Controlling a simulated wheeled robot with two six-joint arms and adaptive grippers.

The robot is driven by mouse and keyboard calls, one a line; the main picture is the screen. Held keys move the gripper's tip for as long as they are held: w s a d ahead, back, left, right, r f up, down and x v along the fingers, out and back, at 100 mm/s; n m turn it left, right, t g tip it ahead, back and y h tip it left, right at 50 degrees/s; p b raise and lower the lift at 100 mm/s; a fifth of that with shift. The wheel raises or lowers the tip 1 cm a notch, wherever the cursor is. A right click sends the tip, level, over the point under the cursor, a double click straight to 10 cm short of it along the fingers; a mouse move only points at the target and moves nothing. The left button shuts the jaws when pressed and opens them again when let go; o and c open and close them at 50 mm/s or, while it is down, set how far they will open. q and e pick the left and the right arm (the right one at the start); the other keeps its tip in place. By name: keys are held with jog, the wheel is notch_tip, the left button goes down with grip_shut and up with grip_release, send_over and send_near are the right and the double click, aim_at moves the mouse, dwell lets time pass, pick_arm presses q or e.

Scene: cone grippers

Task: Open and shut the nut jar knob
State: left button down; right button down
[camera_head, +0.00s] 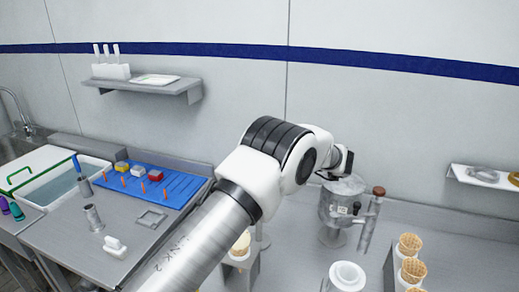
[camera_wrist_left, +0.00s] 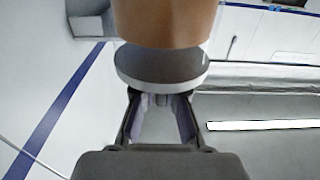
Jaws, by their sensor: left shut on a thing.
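In the left wrist view a brown rounded body (camera_wrist_left: 165,22), which I take for the nut jar, fills the top of the picture, cut off by the edge. A grey disc-like lid (camera_wrist_left: 160,68) sits against it. Its small grey knob (camera_wrist_left: 161,98) lies between the fingertips of my left gripper (camera_wrist_left: 160,104), which is shut on it. The lid and the brown body show no clear gap. In the head view my left arm reaches over the counter, and its wrist hides the fingers and the jar. My right gripper is not in view.
A metal machine (camera_head: 334,211) with a brown-topped lever (camera_head: 379,190) stands just below my wrist. Cones (camera_head: 411,244) stand in a holder at the right, near a white bowl (camera_head: 347,275). A blue tray (camera_head: 165,187) lies left. Wall shelves hang left (camera_head: 150,87) and right (camera_head: 480,183).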

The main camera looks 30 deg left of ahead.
pick_arm(q)
jog(key=c, duration=1.2)
grip_release()
jog(key=shift+a, duration=0.1)
jog(key=shift+c, duration=0.2)
jog(key=v, duration=1.1)
jog(key=shift+d, duration=0.4)
jog(key=shift+f, duration=0.1)
